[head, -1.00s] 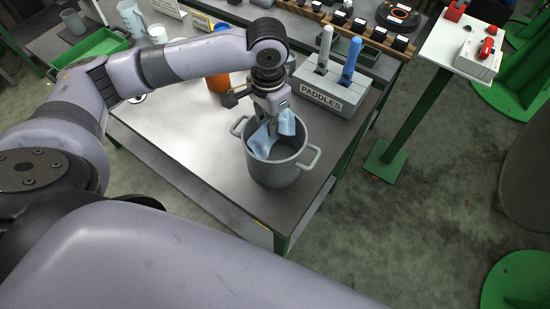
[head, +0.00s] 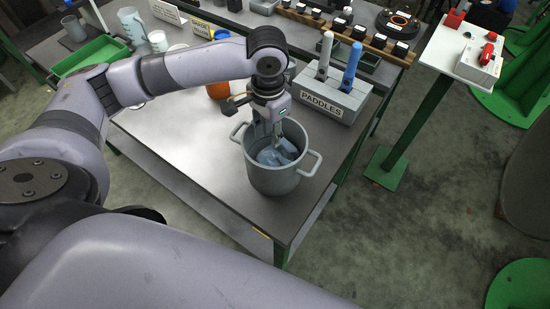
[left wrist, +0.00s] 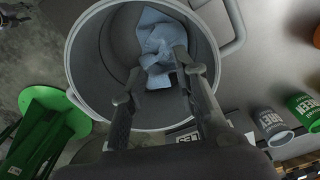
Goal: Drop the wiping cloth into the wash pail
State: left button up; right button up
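The wash pail (head: 273,182) is a grey two-handled pot near the front right edge of the table. The light blue wiping cloth (head: 279,153) lies crumpled inside the pail. In the left wrist view the cloth (left wrist: 158,42) rests against the inside of the pail (left wrist: 84,72). My left gripper (head: 268,138) points down into the pail's mouth. In the left wrist view its two fingers (left wrist: 158,76) are spread apart, with the cloth below and beyond the tips, close to the right finger. My right gripper is out of view.
A grey paddles holder (head: 330,97) with a white and a blue handle stands behind the pail. An orange container (head: 217,88) stands behind my left wrist. A green tray (head: 90,55) is at the back left. Bare tabletop (head: 200,150) lies left of the pail.

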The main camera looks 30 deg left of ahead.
pick_arm(q)
jog(key=o, duration=0.6)
jog(key=o, duration=0.6)
jog(key=shift+r, duration=0.1)
notch_tip(320, 180, up, 5)
jog(key=p, duration=0.7)
jog(key=shift+r, duration=0.15)
